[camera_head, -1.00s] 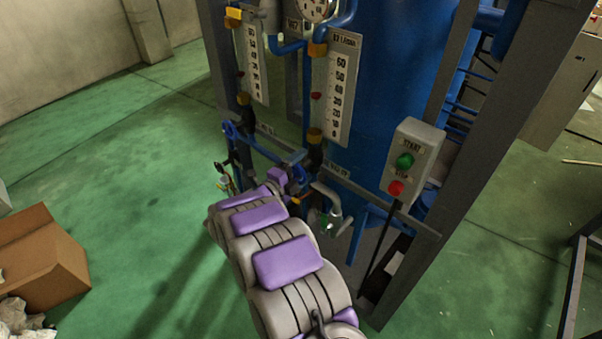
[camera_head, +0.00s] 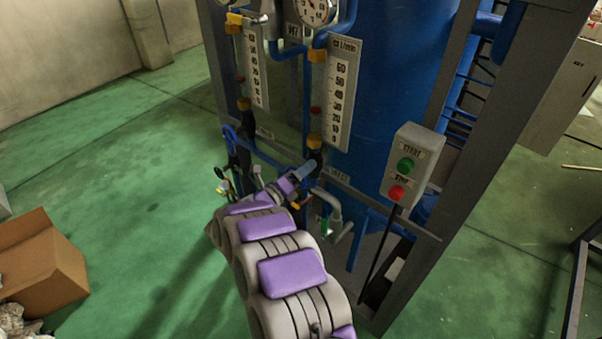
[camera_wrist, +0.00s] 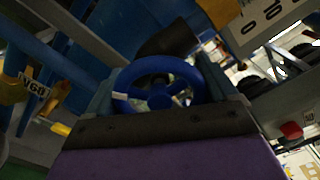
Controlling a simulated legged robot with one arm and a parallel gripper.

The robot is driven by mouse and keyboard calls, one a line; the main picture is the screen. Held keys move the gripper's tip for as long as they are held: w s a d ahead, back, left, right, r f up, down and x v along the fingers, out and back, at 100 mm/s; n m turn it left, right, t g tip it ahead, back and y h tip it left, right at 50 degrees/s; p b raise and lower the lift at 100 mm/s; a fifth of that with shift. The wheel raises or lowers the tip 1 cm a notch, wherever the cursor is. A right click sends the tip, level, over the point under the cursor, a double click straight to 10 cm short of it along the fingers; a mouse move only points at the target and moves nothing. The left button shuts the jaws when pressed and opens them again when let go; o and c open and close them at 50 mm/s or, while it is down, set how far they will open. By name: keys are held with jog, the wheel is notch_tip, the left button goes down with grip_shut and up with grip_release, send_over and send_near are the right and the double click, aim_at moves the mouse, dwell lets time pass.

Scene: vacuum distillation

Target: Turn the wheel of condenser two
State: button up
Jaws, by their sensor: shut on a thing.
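A blue handwheel (camera_wrist: 160,98) with a round rim and spokes fills the middle of the wrist view. My gripper (camera_wrist: 158,84) has one finger on each side of it and is shut on its rim. In the head view my gripper (camera_head: 303,172) is at the pipework under the right-hand flow gauge (camera_head: 340,95). The held wheel is mostly hidden there by my gripper. A second blue wheel (camera_head: 231,134) sits free to the left, under the left-hand gauge (camera_head: 256,65). I cannot read which condenser each wheel belongs to.
A grey box with green and red buttons (camera_head: 412,165) hangs on the frame to the right. A blue tank (camera_head: 395,70) stands behind the gauges. A bent grey pipe (camera_head: 333,205) is close beside my arm. A cardboard box (camera_head: 42,262) lies at left. The green floor between is clear.

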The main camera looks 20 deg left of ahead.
jog(key=shift+s+f, duration=0.1)
jog(key=shift+f, duration=0.35)
jog(key=o, duration=0.7)
jog(key=shift+c, duration=0.2)
jog(key=shift+o, duration=0.7)
jog(key=shift+a+r, duration=0.1)
